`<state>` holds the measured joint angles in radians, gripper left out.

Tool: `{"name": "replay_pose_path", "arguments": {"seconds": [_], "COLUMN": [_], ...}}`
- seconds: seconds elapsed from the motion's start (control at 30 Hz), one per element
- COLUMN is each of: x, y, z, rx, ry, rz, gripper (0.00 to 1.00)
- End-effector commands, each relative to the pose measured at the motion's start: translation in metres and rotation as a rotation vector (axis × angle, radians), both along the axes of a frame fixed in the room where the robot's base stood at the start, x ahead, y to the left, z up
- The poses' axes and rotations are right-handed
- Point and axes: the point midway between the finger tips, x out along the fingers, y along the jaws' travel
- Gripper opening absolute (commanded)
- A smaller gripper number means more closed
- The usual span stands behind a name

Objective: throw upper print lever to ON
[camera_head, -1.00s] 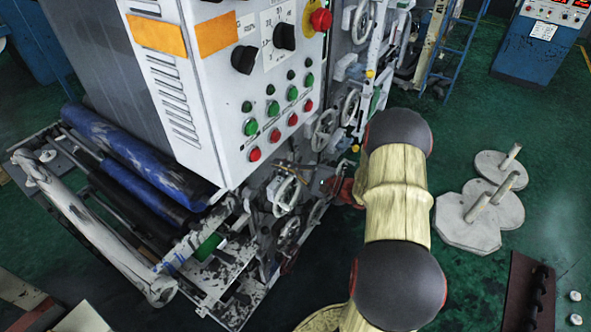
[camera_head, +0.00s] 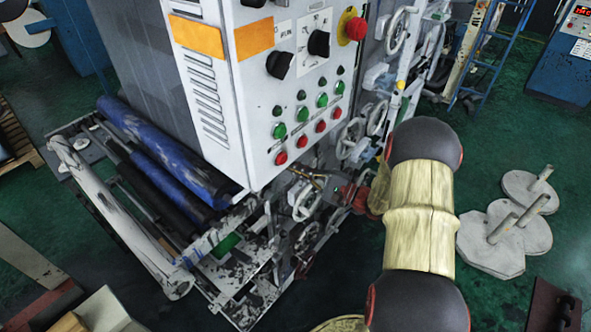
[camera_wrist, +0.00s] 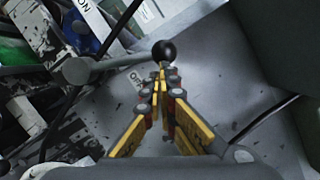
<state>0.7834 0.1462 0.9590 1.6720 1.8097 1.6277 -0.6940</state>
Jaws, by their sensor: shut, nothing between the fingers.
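In the wrist view a lever with a grey rod (camera_wrist: 115,64) runs from a round grey hub on the left to a black ball knob (camera_wrist: 163,52). An OFF label (camera_wrist: 135,77) is on the pale panel just below the rod, close to the knob. An ON label (camera_wrist: 86,6) is at the upper left. My gripper (camera_wrist: 160,72) is shut and empty, its tips just below the knob in the picture; I cannot tell whether they touch it. In the head view my gripper (camera_head: 308,177) is small, by the machine below the control box. The lever is not clear there.
The white control box (camera_head: 262,110) with buttons and knobs overhangs close to my arm. Handwheels (camera_head: 305,200) and rollers (camera_head: 165,165) crowd the machine's side. Round weights with posts (camera_head: 505,240) stand on the green floor at the right. A blue ladder (camera_head: 485,65) is behind.

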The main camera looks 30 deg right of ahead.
Motion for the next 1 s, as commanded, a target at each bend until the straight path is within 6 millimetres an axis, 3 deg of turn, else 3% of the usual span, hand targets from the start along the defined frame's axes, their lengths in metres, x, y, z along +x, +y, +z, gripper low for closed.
{"name": "replay_pose_path", "arguments": {"seconds": [0.67, 1.0], "x": [-0.004, -0.012], "y": [0.012, 0.033], "z": [0.009, 0.018], "rx": [-0.118, -0.325], "ry": [-0.043, -0.12], "rz": [0.003, 0.003], "gripper": [0.0, 0.0]}}
